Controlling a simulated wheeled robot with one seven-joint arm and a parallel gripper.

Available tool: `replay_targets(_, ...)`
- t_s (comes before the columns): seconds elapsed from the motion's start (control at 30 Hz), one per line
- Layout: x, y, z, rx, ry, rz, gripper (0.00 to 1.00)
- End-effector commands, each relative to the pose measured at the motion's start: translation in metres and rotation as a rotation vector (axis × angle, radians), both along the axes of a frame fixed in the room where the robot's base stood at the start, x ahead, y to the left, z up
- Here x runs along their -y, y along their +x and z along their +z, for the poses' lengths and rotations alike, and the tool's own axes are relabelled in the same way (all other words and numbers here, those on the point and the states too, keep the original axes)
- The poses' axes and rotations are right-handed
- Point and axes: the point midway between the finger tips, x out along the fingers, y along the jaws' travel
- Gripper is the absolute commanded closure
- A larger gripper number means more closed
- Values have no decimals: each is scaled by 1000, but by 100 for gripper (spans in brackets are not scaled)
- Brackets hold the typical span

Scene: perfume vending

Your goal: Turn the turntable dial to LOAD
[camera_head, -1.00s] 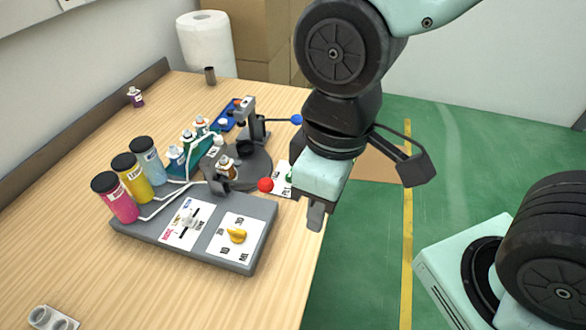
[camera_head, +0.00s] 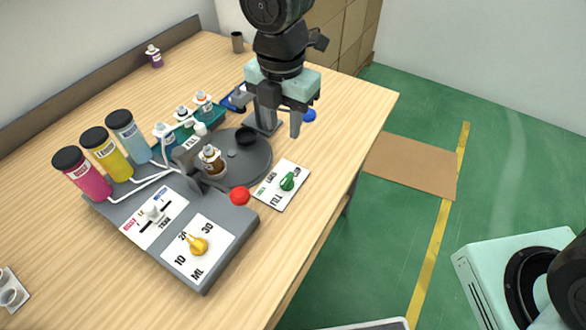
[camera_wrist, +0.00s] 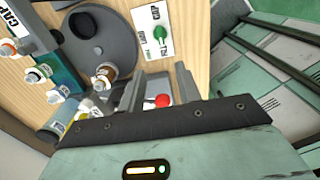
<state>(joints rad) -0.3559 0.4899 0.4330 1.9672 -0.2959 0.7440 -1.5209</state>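The turntable dial is a green knob (camera_head: 287,181) on a white card (camera_head: 270,198) with printed position labels, right of the dark round turntable (camera_head: 256,165). The labels are too small to tell for sure which one the knob points to. The knob also shows in the wrist view (camera_wrist: 160,33), beyond my fingers. My gripper (camera_head: 280,120) is above the table, behind the dial in the head view and apart from it. In the wrist view my two fingers (camera_wrist: 160,84) stand apart with nothing held between them. A brown bottle (camera_head: 211,160) stands at the turntable's near left edge.
A red ball knob (camera_head: 239,196) sits close left of the dial card. A blue ball (camera_head: 309,115) is by the dark post (camera_head: 265,108) behind. The grey panel (camera_head: 205,275) carries a yellow dial (camera_head: 197,244). Bare table lies right of the card.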

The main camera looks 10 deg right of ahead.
Motion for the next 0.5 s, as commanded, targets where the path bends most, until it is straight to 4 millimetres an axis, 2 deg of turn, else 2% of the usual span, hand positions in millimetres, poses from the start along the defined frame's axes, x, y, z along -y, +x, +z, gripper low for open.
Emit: replay_targets(0.5,1,-2,-102,-5,-5,-2,66)
